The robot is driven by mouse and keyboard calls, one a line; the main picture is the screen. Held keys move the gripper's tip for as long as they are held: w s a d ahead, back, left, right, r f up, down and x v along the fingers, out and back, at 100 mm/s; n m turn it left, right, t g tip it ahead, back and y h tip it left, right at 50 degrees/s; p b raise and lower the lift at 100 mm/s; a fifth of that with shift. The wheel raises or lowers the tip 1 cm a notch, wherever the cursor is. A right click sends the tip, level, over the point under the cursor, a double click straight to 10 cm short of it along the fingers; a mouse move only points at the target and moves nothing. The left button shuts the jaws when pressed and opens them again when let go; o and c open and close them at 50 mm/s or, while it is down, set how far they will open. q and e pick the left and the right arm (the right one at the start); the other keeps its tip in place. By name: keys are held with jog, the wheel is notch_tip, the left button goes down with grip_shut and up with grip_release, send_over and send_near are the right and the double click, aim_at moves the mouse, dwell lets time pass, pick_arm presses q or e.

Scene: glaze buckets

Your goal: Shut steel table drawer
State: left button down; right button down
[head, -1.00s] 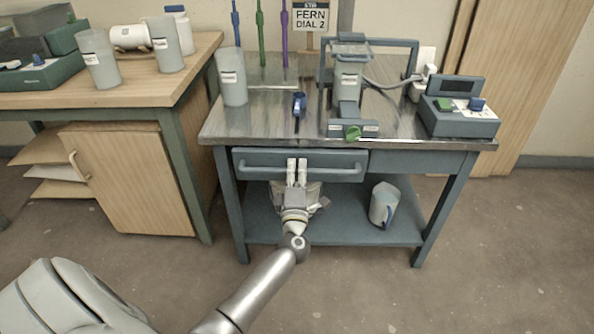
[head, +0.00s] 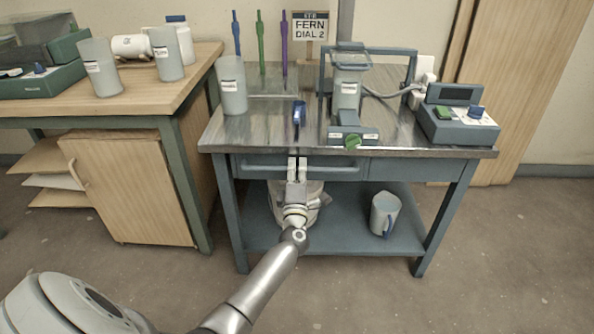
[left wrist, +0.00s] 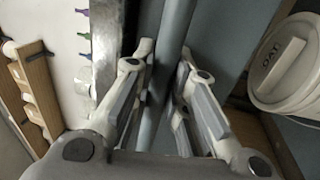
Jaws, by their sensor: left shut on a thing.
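The steel table (head: 420,151) stands in the middle of the head view. Its left drawer (head: 345,177) sits under the top, its front about level with the panel to its right; any small gap cannot be told. A bar handle (head: 262,167) runs along the drawer front. My left gripper (head: 297,162) is at the middle of the drawer front, shut on the handle. In the left wrist view the handle (left wrist: 175,25) passes between the two fingers of the gripper (left wrist: 164,80). My right gripper is not in view.
Behind my gripper, a white bucket (head: 279,207) stands on the lower shelf (head: 345,232), with a pitcher (head: 385,214) to the right. The tabletop holds a cup (head: 232,88), a blue item (head: 299,115) and devices. A wooden bench (head: 125,190) stands left. Floor in front is clear.

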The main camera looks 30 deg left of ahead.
pick_arm(q)
jog(key=c, duration=1.7)
grip_release()
jog(key=shift+w+a+r, duration=0.1)
jog(key=shift+w, duration=0.05)
jog(key=v, duration=1.2)
